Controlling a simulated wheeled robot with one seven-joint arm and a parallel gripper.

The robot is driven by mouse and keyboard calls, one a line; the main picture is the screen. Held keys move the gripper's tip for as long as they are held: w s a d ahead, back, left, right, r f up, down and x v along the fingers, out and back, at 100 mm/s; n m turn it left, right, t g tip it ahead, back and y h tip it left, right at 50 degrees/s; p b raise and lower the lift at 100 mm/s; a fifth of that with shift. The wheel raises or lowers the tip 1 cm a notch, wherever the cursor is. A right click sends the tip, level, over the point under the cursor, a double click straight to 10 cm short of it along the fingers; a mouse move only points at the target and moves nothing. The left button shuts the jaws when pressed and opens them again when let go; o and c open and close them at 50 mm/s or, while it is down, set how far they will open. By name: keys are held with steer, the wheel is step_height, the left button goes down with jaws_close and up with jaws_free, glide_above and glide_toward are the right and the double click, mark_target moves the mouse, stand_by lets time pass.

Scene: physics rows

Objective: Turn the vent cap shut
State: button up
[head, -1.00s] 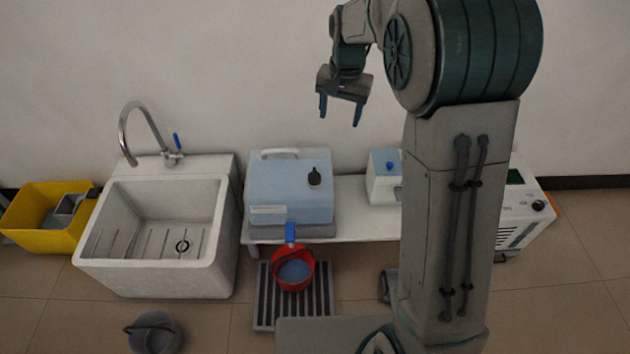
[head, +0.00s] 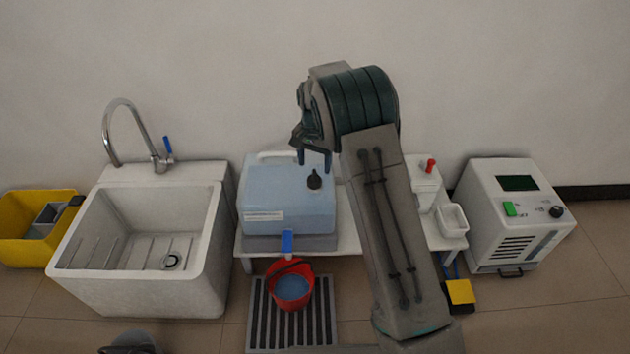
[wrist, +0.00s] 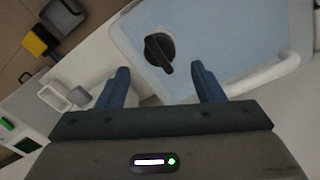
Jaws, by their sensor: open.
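The vent cap (head: 314,179) is a small black knob with a raised bar handle. It sits on top of a pale blue tank (head: 262,200) on the low white bench. In the wrist view the cap (wrist: 160,48) is ahead of the fingers, near the top middle, its bar pointing slantwise down and right. My gripper (wrist: 162,88) is open and empty, with blue fingers apart. In the head view my gripper (head: 314,158) hangs above the tank's back right part, close to the cap but apart from it. The tank's blue tap (head: 287,241) is at its front.
A red bucket (head: 291,286) with blue liquid stands on a grate below the tap. A white sink (head: 205,255) is at left. A white machine (head: 520,240) with a green switch stands at right. The tank's white handle (wrist: 275,72) lies near the right finger in the wrist view.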

mark_target(314, 175)
step_height(314, 175, down, 6)
steer(key=shift+r+b, duration=0.1)
steer(key=shift+b, duration=0.7)
steer(key=c, duration=1)
